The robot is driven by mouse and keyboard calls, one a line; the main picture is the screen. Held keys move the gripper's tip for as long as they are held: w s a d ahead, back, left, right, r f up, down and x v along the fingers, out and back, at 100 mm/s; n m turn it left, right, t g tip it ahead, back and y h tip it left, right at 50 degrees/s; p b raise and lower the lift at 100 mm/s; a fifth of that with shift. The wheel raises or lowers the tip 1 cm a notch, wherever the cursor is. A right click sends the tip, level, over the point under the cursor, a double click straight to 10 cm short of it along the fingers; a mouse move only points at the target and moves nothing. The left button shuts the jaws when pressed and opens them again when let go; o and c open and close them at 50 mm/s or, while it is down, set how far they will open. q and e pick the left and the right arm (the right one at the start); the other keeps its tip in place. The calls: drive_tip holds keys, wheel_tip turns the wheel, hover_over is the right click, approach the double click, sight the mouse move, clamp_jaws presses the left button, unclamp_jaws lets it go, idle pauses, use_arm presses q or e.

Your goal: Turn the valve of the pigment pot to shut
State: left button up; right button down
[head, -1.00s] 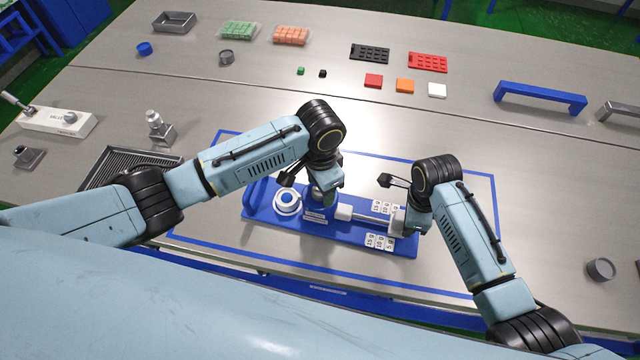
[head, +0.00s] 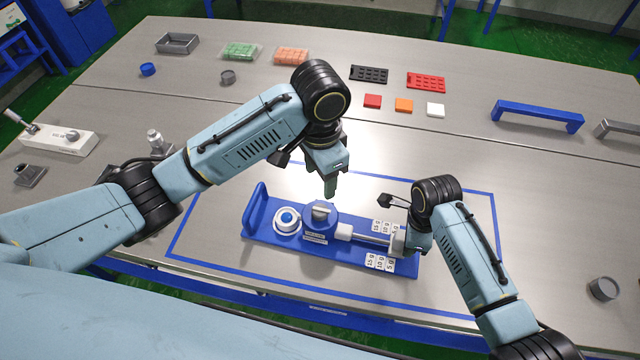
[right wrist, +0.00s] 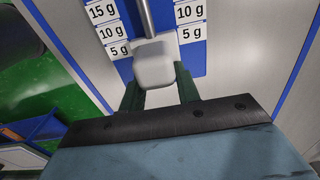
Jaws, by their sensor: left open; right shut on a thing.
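The blue pigment pot (head: 320,228) stands on a blue base (head: 262,226) inside a blue outline on the table. Its grey valve handle (head: 321,211) shows on top; I cannot tell for sure which way it is set. My left gripper (head: 331,188) is open and empty above the pot, apart from the valve. My right gripper (head: 401,240) is shut on the white plunger handle (right wrist: 156,66) at the right end of the metal rod (head: 370,238). In the right wrist view the green fingers flank the handle.
Dose cards (head: 380,262) marked 15 g, 10 g and 5 g lie along the rod. A white ring with a blue centre (head: 287,218) sits left of the pot. A white valve block (head: 57,139) stands far left and a blue arch (head: 538,117) far right.

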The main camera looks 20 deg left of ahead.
idle(0.4)
drive_tip(key=c, duration=0.9)
unclamp_jaws()
